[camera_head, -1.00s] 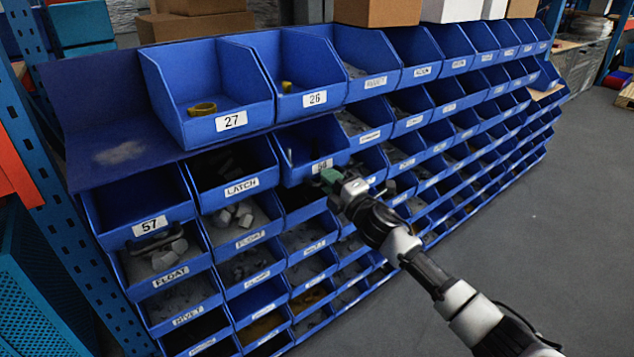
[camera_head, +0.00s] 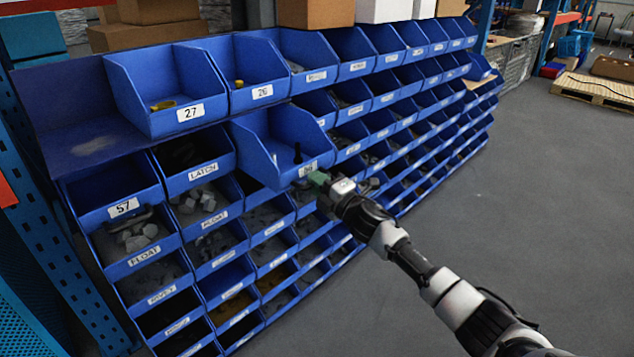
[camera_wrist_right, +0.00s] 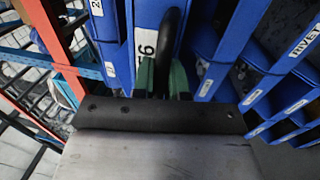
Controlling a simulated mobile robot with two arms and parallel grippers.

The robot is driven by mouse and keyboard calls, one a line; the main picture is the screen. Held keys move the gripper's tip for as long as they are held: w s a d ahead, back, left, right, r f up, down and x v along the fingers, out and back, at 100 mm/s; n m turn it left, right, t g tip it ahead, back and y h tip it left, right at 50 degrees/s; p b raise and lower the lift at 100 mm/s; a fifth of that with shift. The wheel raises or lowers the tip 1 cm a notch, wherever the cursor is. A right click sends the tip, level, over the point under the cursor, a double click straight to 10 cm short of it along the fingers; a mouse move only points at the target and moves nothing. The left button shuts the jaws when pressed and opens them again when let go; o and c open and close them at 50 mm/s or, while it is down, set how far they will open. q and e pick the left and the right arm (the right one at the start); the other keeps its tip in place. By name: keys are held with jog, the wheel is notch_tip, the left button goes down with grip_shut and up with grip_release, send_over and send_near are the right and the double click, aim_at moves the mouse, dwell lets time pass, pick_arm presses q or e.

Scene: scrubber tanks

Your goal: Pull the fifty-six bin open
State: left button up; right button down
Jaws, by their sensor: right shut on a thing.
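The fifty-six bin (camera_head: 262,152) is a blue open-topped bin in the second row, below the bin labelled 26. It sticks out from its row, farther than the bins beside it, and a dark upright piece stands inside it. My right gripper (camera_head: 317,180) is at the right end of its front, by the white label. In the right wrist view the green fingertips (camera_wrist_right: 163,77) are shut on the bin's dark handle (camera_wrist_right: 172,38), beside a label ending in 6. My left gripper is not in view.
Bin 27 (camera_head: 162,90) and bin 26 (camera_head: 250,72) sit above, and bin 57 (camera_head: 112,190) is at the lower left. Rows of blue bins run to the right. Boxes (camera_head: 315,12) stand on top. The grey floor (camera_head: 520,220) on the right is clear.

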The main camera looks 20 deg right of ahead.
jog(key=c, duration=1.4)
grip_release()
jog(key=shift+c, duration=0.2)
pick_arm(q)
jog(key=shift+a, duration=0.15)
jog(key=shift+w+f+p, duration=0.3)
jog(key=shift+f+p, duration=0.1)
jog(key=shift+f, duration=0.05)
pick_arm(e)
jog(key=v, duration=1)
jog(key=shift+s+f, duration=0.2)
jog(key=shift+s, duration=0.15)
jog(key=shift+d, duration=0.1)
